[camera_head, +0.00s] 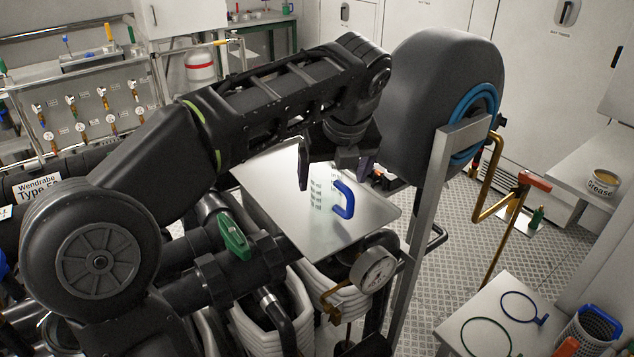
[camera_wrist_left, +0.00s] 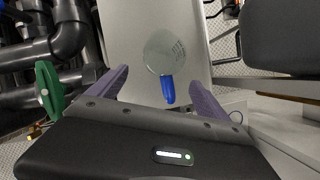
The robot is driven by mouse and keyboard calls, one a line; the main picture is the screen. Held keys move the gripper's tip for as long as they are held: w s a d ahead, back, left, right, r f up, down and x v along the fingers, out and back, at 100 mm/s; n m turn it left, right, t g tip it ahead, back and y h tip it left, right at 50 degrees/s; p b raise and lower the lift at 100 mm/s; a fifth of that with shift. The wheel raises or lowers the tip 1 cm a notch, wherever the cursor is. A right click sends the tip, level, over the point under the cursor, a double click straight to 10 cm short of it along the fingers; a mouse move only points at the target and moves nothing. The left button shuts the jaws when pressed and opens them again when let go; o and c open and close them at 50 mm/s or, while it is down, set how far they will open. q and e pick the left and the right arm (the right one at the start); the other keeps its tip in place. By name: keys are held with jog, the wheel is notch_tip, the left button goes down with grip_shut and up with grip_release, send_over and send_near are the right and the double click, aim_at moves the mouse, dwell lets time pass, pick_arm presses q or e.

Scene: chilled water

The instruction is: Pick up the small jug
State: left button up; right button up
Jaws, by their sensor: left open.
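The small jug (camera_head: 322,188) is clear, with printed markings and a blue handle (camera_head: 344,199). It stands upright on a pale metal shelf (camera_head: 262,178). In the left wrist view the jug (camera_wrist_left: 163,52) is seen from above, with its blue handle (camera_wrist_left: 168,89) pointing toward my gripper. My left gripper (camera_head: 333,178) is open, its two fingers apart at the jug. In the left wrist view the left gripper (camera_wrist_left: 163,82) has the handle between its purple-grey fingers, with a gap on both sides. My right gripper is not in view.
A green-handled valve (camera_head: 234,238) and black pipes lie left of the shelf. A pressure gauge (camera_head: 373,270) sits at its front edge. A metal post (camera_head: 440,190) and a large dark rounded housing (camera_head: 430,100) with a blue ring stand close on the right.

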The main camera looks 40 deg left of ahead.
aim_at(329, 196)
pick_arm(q)
jog(key=shift+a, duration=0.2)
jog(key=shift+d, duration=0.35)
jog(key=shift+b+x, duration=0.3)
jog(key=shift+x, duration=0.9)
jog(key=shift+a, duration=0.15)
jog(key=shift+f, duration=0.1)
jog(key=shift+p+x, duration=0.55)
jog(key=shift+x, duration=2.05)
jog(key=c, duration=1.5)
